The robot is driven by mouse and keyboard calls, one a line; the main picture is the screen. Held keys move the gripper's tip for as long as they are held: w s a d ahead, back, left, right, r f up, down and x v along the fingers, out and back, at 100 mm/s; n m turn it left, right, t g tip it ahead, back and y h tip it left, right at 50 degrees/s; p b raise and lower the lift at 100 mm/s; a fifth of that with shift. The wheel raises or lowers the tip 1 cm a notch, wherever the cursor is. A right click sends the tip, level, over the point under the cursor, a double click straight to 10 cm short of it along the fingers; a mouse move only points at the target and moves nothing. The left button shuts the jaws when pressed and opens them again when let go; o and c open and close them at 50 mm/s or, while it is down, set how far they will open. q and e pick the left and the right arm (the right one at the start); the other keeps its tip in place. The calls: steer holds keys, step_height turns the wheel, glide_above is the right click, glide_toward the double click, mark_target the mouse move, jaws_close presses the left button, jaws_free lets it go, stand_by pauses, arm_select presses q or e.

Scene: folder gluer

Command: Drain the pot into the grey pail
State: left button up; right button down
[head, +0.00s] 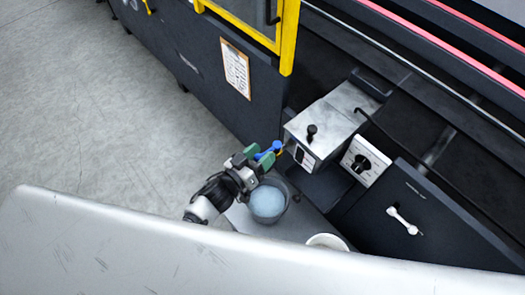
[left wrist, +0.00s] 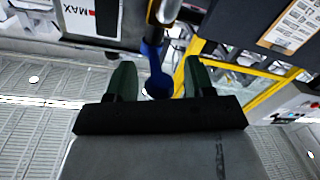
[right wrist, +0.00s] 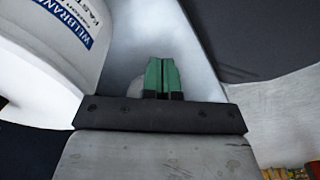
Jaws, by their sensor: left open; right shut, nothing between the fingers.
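The pot is a metal box (head: 325,120) with a black knob on its lid, on the machine's side. A blue valve handle (head: 268,150) sticks out at its lower left front; it also shows in the left wrist view (left wrist: 157,70). The grey pail (head: 284,214) stands below, with something pale blue inside. My left gripper (head: 258,153) is at the blue handle, above the pail's far-left rim. Its green fingers are open, one on each side of the handle, with gaps visible in the left wrist view. My right gripper (right wrist: 162,77) is shut and empty, outside the head view.
A white bucket (head: 327,241) stands right of the pail, partly hidden by a pale surface in front. A lettered white bucket (right wrist: 50,50) is close to my right gripper. A dial box (head: 365,161) and a dark panel with a white handle (head: 404,221) lie to the right.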

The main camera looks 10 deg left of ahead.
arm_select(q)
steer(key=shift+w+d, duration=0.2)
steer(key=shift+w, duration=0.15)
steer(key=shift+c, duration=0.5)
jaws_close()
